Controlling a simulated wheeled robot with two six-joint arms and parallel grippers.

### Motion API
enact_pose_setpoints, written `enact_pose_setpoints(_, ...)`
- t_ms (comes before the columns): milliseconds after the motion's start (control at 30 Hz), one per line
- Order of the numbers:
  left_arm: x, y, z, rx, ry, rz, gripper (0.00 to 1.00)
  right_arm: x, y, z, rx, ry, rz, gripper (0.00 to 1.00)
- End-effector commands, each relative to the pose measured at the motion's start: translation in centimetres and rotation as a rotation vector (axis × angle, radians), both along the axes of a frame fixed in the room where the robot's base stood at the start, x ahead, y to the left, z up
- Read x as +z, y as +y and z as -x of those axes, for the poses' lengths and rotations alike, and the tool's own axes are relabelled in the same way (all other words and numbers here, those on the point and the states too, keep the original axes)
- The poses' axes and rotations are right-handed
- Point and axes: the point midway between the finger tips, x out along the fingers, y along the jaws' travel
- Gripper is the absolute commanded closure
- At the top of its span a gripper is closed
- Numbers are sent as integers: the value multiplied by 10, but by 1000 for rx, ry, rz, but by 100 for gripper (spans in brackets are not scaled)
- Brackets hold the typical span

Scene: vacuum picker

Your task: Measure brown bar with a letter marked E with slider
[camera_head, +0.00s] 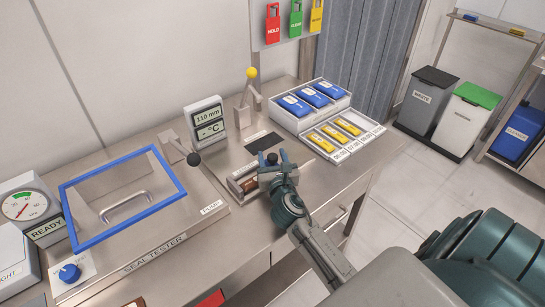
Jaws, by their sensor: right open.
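A brown bar (250,187) lies in a small metal measuring fixture (234,187) on the steel bench; only part of it shows and no letter E can be read. My right gripper (271,167) is open at the right end of this fixture, covering part of it. A dark knob, probably the slider's (272,157), shows at the fingers; whether they touch it cannot be told. A display (208,120) behind the fixture reads 110 mm and °C. My left gripper is not in view.
A seal tester with a blue-framed lid (122,196) and black-knobbed lever (193,159) fills the bench's left. A tray (345,108) of blue and yellow packs stands at the back right. A yellow-knobbed lever (251,74) stands behind. Another brown piece (136,302) shows at the bottom edge.

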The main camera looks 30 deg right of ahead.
Motion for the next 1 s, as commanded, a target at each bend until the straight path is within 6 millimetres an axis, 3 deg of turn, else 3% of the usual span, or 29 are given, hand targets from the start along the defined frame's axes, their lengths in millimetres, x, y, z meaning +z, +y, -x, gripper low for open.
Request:
enact_pose_setpoints(133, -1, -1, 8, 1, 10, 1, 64, 0, 0, 0, 0, 0, 0, 53)
enact_pose_setpoints(367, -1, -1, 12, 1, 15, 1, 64, 0, 0, 0, 0, 0, 0, 98)
enact_pose_setpoints(400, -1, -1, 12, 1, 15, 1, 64, 0, 0, 0, 0, 0, 0, 100)
enact_pose_setpoints(533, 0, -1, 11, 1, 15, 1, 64, 0, -2, 0, 0, 0, 2, 100)
enact_pose_setpoints(800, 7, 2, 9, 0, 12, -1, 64, 1, -33, -2, 0, 1, 5, 100)
enact_pose_setpoints(1000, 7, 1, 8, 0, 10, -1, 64, 1, -40, -3, -2, -1, 1, 100)
